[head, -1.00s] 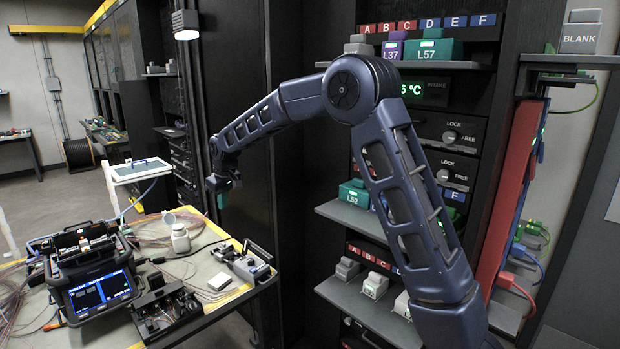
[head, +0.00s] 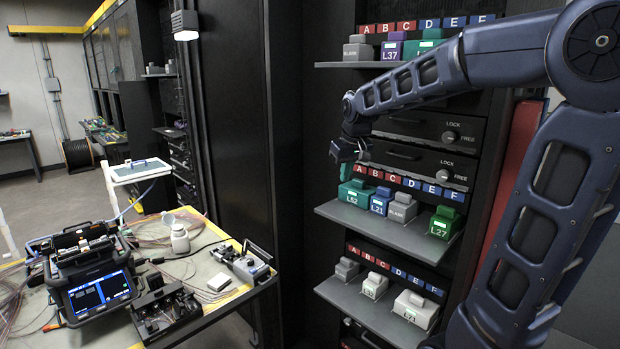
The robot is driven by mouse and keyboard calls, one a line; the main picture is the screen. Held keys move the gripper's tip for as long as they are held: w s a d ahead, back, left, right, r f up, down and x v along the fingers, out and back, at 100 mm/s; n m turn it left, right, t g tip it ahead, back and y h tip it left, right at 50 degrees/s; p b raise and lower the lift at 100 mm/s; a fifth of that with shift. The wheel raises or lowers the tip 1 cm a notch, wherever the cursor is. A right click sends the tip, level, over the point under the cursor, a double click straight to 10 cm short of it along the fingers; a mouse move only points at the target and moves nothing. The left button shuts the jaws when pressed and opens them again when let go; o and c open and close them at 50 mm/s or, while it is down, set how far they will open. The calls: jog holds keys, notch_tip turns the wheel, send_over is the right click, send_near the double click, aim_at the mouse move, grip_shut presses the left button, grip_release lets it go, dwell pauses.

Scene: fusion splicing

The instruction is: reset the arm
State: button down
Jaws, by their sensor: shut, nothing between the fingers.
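My arm reaches in from the right of the head view, in front of the rack. My gripper (head: 346,165) hangs at the arm's left end, pointing down, in front of the rack's middle section. It appears just above and in front of the teal L52 block (head: 355,193) on the middle shelf. Whether it touches anything cannot be told from this angle, but it seems apart. The fingers look shut and empty, though they are small in the picture.
The middle shelf (head: 385,225) also holds blocks L21 (head: 380,203), a grey BLANK (head: 402,208) and green L27 (head: 444,223). A lower shelf holds pale blocks (head: 415,309). The workbench at left carries a splicer (head: 95,285), a bottle (head: 180,239) and tools.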

jog(key=s+d+f+m, duration=0.2)
jog(key=s+d, duration=0.6)
jog(key=s, duration=0.2)
jog(key=s+d+f+m+t+h, duration=0.1)
jog(key=s+d+f+m, duration=0.2)
jog(key=s+d, duration=0.6)
jog(key=shift+s+d, duration=0.25)
jog(key=shift+s, duration=0.5)
